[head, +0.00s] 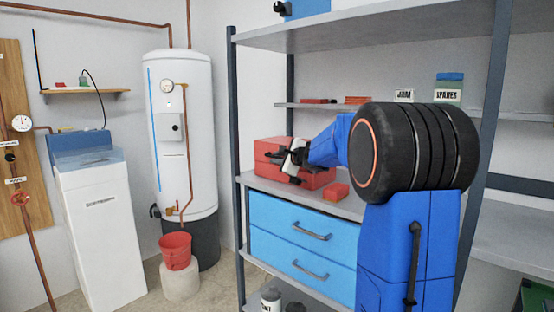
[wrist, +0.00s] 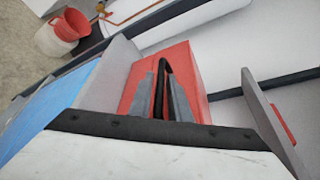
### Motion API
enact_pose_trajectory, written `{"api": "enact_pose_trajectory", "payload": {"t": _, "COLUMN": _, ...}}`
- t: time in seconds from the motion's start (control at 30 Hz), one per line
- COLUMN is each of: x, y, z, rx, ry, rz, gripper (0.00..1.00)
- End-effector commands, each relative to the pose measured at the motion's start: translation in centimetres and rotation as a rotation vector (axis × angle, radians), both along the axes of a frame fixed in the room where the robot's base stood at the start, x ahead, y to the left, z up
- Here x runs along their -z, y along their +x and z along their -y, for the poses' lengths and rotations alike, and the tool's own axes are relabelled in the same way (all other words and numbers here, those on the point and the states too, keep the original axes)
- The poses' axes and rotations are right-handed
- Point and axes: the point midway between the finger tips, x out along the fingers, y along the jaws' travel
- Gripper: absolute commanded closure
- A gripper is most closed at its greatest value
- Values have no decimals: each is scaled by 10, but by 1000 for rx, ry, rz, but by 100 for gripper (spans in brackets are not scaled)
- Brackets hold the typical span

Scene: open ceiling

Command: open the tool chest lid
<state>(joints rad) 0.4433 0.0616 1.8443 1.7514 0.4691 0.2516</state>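The red tool chest (head: 262,146) stands on the shelf above the blue drawers in the head view. Its lid looks down, though my gripper and wrist cover part of its front. In the wrist view the chest's red surface (wrist: 202,80) fills the middle, behind the fingers. My gripper (head: 280,160) is at the chest's front in the head view. Its fingers (wrist: 162,75) point at the chest in the wrist view, with dark parts close together between two grey ones. I cannot tell whether they touch the chest or hold anything.
A small red box (head: 336,190) lies on the shelf right of the chest. A grey shelf post (head: 237,130) stands to its left and another shelf (head: 330,106) runs above. Blue drawers (head: 303,240) are below. A red bucket (head: 175,250) stands by the white tank (head: 182,130).

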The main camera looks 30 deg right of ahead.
Motion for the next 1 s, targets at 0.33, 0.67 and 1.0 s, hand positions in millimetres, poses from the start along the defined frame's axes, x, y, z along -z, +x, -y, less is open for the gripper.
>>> {"api": "enact_pose_trajectory", "payload": {"t": 0.33, "x": 0, "y": 0, "z": 0, "rx": -1, "ry": 0, "rz": 1, "gripper": 100}}
{"api": "enact_pose_trajectory", "payload": {"t": 0.67, "x": -9, "y": 0, "z": 2, "rx": -1, "ry": 30, "rz": -9, "gripper": 100}}
{"api": "enact_pose_trajectory", "payload": {"t": 1.0, "x": -37, "y": 3, "z": 10, "rx": -1, "ry": 149, "rz": -52, "gripper": 100}}
